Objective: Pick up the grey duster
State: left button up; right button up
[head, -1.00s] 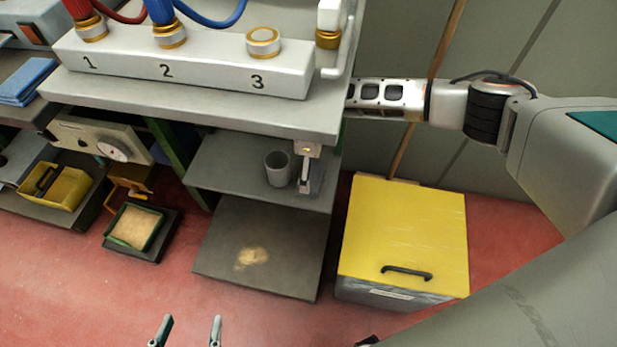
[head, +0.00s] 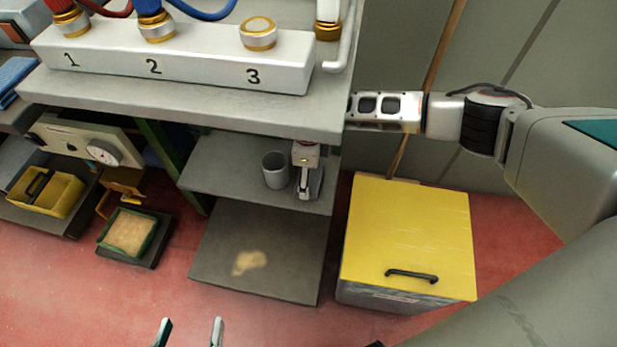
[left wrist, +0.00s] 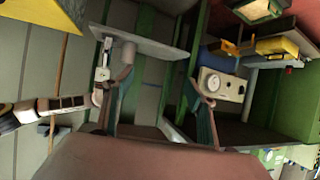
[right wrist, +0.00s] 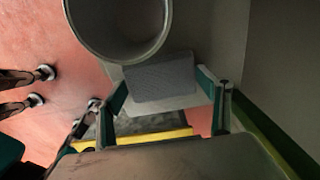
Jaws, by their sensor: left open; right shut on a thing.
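In the right wrist view, a grey flat rectangular pad, which looks like the grey duster (right wrist: 160,72), sits between the fingers of my right gripper (right wrist: 162,84). The gripper is shut on it. A round grey cup (right wrist: 165,40) is close beyond the pad; it also shows on the shelf under the counter in the head view (head: 275,170). I cannot make out the duster in the head view, where my right arm passes behind the counter edge. My left gripper (head: 190,331) is open and empty at the bottom of the head view, above the red floor.
The grey counter (head: 190,110) carries a white block numbered 1 to 3. Below are a grey shelf (head: 225,165) and a lower board (head: 295,275) with a pale spill. A yellow-lidded bin (head: 410,235) stands to the right. Open red floor (head: 80,290) lies in front.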

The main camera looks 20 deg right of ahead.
jog(key=shift+s, duration=0.1)
jog(key=shift+d+r+p, duration=0.2)
jog(key=shift+r+p, duration=0.15)
jog(key=shift+r, duration=0.05)
notch_tip(320, 180, up, 7)
jog(key=p, duration=0.2)
jog(key=shift+p, duration=0.3)
jog(key=s+d+p, duration=0.1)
jog(key=s+d, duration=0.2)
jog(key=d, duration=0.2)
jog(key=s+d+p, duration=0.2)
jog(key=s+d, duration=0.2)
jog(key=d, duration=0.1)
jog(key=s+d+p, duration=0.1)
jog(key=s+d, duration=0.2)
jog(key=d, duration=0.2)
jog(key=shift+s+d+f, duration=0.2)
jog(key=shift+f, duration=0.15)
pick_arm(q)
jog(key=s+a+f+m+g+y, duration=0.1)
jog(key=s+a+f, duration=0.1)
jog(key=a, duration=0.3)
jog(key=shift+s+a+f+y, duration=0.2)
jog(key=shift+s+f+y, duration=0.05)
jog(key=shift+y, duration=0.15)
pick_arm(e)
jog(key=shift+s+d+f, duration=0.1)
jog(key=shift+s+d, duration=0.25)
jog(key=shift+d, duration=0.1)
